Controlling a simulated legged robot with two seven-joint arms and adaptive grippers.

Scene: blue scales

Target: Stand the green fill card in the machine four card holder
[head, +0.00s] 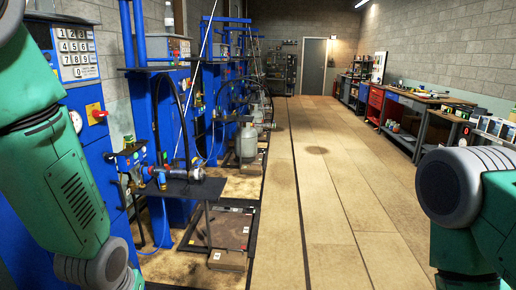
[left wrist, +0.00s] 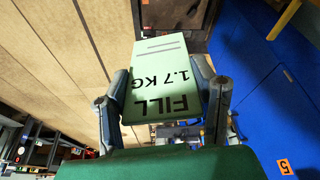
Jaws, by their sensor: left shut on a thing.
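The green fill card (left wrist: 165,75) is pale green with dark lettering that reads "FILL 1.7 KG", upside down in the left wrist view. My left gripper (left wrist: 165,95) is shut on it, with one finger at each side edge. The card's far end sticks out beyond the fingertips. In the head view my left arm comes in at the left, but its gripper and the card are out of frame. My right arm shows at the right edge of the head view, and its gripper is out of frame. I cannot make out the machine four card holder.
Blue filling machines (head: 170,110) line the left side, with a dark shelf (head: 185,188) jutting out and grey cylinders (head: 247,142) beyond. A workbench (head: 425,97) with red drawers runs along the right. The wooden floor (head: 325,200) between is clear to a grey door (head: 314,66).

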